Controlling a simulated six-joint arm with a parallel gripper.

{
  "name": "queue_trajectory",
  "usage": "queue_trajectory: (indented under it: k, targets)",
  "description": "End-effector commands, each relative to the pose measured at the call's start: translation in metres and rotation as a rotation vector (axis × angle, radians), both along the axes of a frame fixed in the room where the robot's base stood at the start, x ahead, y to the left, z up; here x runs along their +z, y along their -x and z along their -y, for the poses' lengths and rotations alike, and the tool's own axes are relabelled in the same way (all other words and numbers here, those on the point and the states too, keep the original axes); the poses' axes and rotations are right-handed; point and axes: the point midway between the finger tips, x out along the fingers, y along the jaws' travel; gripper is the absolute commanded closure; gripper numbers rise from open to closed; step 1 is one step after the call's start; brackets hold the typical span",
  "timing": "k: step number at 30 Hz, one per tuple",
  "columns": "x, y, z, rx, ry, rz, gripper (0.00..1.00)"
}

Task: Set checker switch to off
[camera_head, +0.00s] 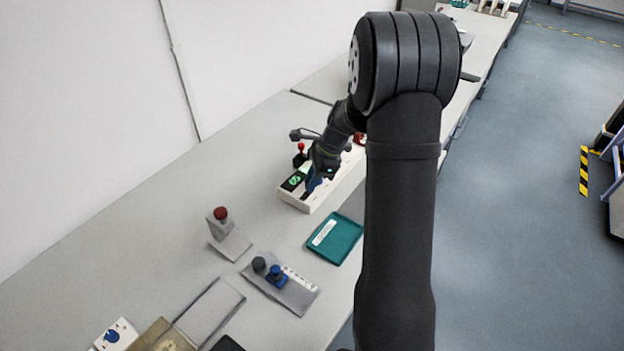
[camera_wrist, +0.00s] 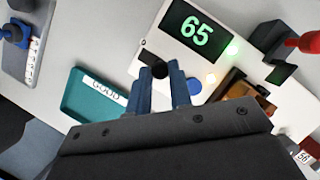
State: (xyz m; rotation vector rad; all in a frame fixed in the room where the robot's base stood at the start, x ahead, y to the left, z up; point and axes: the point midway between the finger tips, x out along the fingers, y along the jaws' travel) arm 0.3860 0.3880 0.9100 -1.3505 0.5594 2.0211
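The checker is a white box with a dark display (camera_wrist: 195,30) showing a green 65 in the wrist view. A green light (camera_wrist: 232,47) glows beside the display. A small black switch knob (camera_wrist: 158,68) is on the checker's white face. My gripper (camera_wrist: 160,72) has two blue fingers that stand apart, with the knob showing between their tips; I cannot tell whether they touch it. In the head view my gripper (camera_head: 313,184) is low over the checker (camera_head: 307,206), beside its lit display (camera_head: 294,180), and hides part of the box.
A teal tray (camera_wrist: 86,98) labelled GOOD lies beside the checker. A red-topped lever (camera_wrist: 306,42) stands on its other side. In the head view a red-button post (camera_head: 220,218) and a plate with a blue knob (camera_head: 277,273) stand nearer. Bare table lies left of the checker.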

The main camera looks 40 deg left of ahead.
Motion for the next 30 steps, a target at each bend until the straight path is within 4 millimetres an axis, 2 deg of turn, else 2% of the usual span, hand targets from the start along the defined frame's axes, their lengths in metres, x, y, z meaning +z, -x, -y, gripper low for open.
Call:
queue_trajectory:
  k: [6, 13, 20, 21, 23, 24, 30]
  targets:
    - [0.0, 0.002, 0.0, 0.0, 0.0, 0.0, 1.0]
    - [0.0, 0.026, 0.0, 0.0, 0.0, 0.0, 1.0]
    - [0.0, 0.027, 0.0, 0.0, 0.001, -0.004, 1.0]
    - [0.0, 0.028, 0.0, 0.001, 0.001, -0.004, 0.74]
    - [0.0, 0.028, 0.0, 0.002, 0.001, -0.004, 0.62]
    - [0.0, 0.027, 0.0, 0.002, 0.001, -0.004, 0.59]
    - [0.0, 0.026, 0.0, 0.0, 0.0, -0.001, 0.59]
